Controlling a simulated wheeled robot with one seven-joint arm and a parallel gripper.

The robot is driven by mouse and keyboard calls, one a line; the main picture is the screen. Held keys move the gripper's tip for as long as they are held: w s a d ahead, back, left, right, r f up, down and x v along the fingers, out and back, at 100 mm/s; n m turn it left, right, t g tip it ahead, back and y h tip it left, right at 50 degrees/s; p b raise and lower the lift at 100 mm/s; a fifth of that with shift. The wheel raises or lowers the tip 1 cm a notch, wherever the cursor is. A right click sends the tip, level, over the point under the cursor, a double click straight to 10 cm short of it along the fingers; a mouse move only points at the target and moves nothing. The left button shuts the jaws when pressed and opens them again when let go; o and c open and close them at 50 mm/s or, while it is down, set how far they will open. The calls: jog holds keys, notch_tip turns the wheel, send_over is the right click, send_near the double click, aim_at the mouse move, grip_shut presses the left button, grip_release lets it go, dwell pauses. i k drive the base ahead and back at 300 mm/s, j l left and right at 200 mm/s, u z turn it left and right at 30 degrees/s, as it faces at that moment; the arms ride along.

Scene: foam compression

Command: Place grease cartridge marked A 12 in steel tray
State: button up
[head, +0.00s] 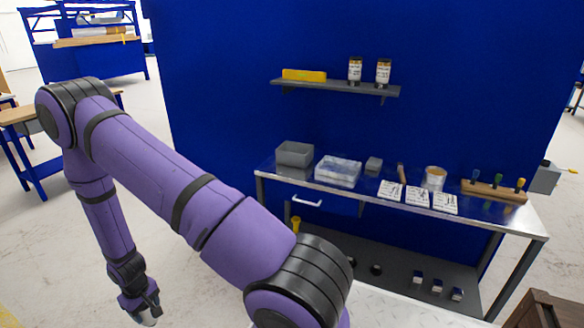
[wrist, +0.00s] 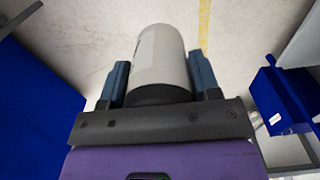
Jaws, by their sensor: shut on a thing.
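My gripper (wrist: 158,72) is shut on a pale grey-white cylinder (wrist: 162,50), with one blue finger on each side of it. Its dark end is near the palm; the edge of a label shows on its left side, but no marking can be read. In the head view my gripper (head: 146,306) hangs low at the left, well away from the workbench, with a bit of the pale cylinder (head: 148,319) at its tip. On the bench are a grey open-topped tray (head: 295,154) and a shiny pale box (head: 338,172); I cannot tell for sure which is steel.
The bench (head: 500,219) also holds a small grey block (head: 374,163), several white cards, a can (head: 434,178) and a wooden tool rack (head: 493,192). Two labelled jars (head: 355,70) and a yellow box (head: 304,75) stand on the shelf (head: 335,87). The floor around my gripper is clear.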

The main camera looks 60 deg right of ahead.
aim_at(339, 168)
jog(key=z, duration=1.6)
